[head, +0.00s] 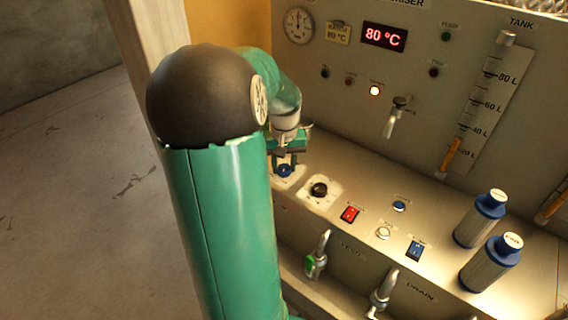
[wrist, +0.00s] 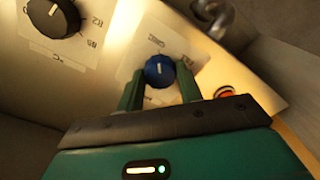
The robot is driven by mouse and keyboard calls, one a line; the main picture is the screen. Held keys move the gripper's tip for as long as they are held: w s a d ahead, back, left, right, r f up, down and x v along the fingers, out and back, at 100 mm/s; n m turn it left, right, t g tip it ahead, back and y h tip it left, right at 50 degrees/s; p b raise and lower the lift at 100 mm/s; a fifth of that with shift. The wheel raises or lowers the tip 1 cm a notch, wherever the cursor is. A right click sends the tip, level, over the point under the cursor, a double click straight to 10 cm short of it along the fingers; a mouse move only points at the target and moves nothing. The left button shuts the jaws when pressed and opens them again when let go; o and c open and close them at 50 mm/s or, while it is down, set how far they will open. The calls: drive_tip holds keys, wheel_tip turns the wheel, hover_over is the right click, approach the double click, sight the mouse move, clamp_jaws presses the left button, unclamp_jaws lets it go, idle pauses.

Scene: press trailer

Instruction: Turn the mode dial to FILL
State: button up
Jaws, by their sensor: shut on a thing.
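The mode dial is a small blue knob (wrist: 159,71) on a pale label plate (wrist: 128,68) on the sloped panel. It also shows in the head view (head: 285,171), at the panel's left end under my gripper. My gripper (wrist: 160,77) has its two green fingers on either side of the blue knob and is shut on it. A light pointer line shows on the knob's face. The lettering around the knob is partly hidden by the fingers and too blurred to read fully, so I cannot tell its setting.
A black dial (head: 319,189) sits just right of the blue knob. Further right are a red switch (head: 350,214), a blue switch (head: 415,250) and two blue-capped cylinders (head: 480,218). A tap (head: 317,256) projects below. The upright panel with a red 80 °C display (head: 383,37) stands behind.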

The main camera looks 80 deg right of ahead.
sight(284, 167)
drive_tip(key=shift+m, duration=0.5)
drive_tip(key=m, duration=0.2)
drive_tip(key=shift+m, duration=0.4)
drive_tip(key=m, duration=0.3)
drive_tip(key=shift+m, duration=0.4)
drive_tip(key=m, duration=0.6)
drive_tip(key=shift+m, duration=0.3)
drive_tip(key=o, duration=1)
wheel_tip(284, 167, up, 14)
